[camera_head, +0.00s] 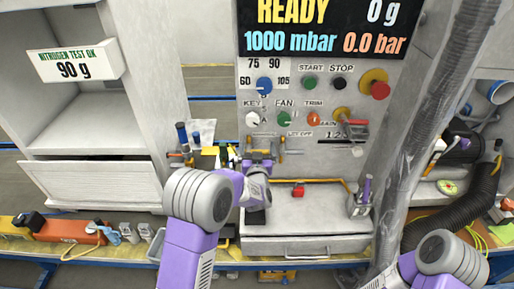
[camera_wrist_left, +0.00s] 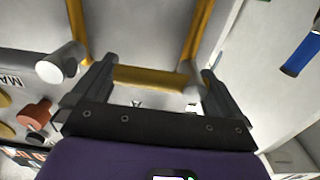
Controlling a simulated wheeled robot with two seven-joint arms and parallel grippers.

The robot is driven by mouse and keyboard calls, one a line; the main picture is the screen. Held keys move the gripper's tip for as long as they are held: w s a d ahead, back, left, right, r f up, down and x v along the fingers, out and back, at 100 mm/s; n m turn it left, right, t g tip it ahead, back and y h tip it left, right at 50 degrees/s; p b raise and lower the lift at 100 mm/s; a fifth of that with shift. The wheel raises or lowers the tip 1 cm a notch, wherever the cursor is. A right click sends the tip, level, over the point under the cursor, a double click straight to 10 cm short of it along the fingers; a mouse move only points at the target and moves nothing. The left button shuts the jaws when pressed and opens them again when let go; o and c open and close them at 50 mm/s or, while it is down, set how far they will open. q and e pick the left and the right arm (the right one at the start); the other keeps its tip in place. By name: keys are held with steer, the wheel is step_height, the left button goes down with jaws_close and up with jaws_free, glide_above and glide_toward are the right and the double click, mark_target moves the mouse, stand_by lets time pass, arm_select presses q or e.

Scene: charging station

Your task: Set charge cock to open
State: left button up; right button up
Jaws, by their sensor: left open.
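My left gripper (camera_head: 262,158) is in front of the lower panel, below the knobs. A grey round stub (camera_wrist_left: 56,66) is just outside the left finger there. A blue handle (camera_wrist_left: 298,56) stands off to the right; blue handles (camera_head: 182,133) also show left of the gripper in the head view. I cannot tell which fitting is the charge cock; my gripper and arm hide part of that area. My right gripper is not in view.
The control panel carries knobs such as a blue one (camera_head: 264,84), a green one (camera_head: 284,118) and a red button (camera_head: 380,90). A red cock (camera_head: 298,190) is below a yellow pipe. A drawer unit (camera_head: 310,222) is below.

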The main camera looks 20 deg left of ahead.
arm_select(q)
steer(key=shift+w+a, duration=0.15)
steer(key=shift+w, duration=0.35)
steer(key=c, duration=1.2)
